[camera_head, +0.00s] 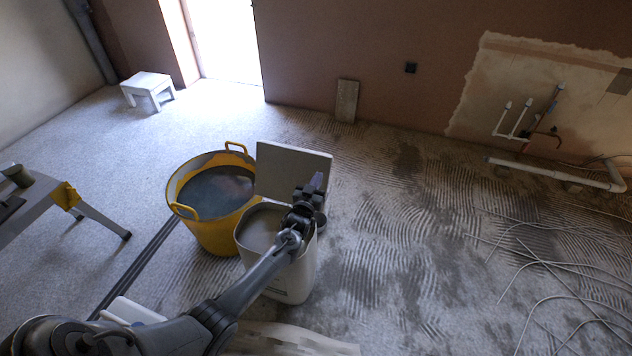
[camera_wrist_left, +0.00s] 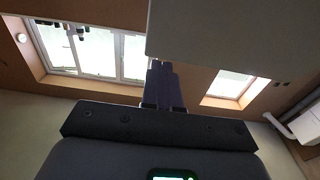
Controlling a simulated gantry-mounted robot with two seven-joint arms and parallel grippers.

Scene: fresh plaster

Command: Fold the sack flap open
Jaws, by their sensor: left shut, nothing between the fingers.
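The sack is a pale, box-like bag (camera_head: 285,276) standing on the floor, with its top open and grey powder inside. Its flap (camera_head: 285,168) is a flat pale panel standing up at the back of the opening, tilted away. My left gripper (camera_head: 316,182) is in front of the flap's right part, over the sack's right rim, shut with nothing in it. I cannot tell whether it touches the flap. In the left wrist view the shut fingers (camera_wrist_left: 163,82) are beside a large grey panel (camera_wrist_left: 235,35), apparently the flap. My right gripper is out of view.
A yellow tub (camera_head: 215,236) of grey mix stands against the sack's left side. A trestle bench (camera_head: 38,205) is at the left and a white step stool (camera_head: 148,87) at the back. Loose cables (camera_head: 560,265) lie on the right. The floor between is mostly clear.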

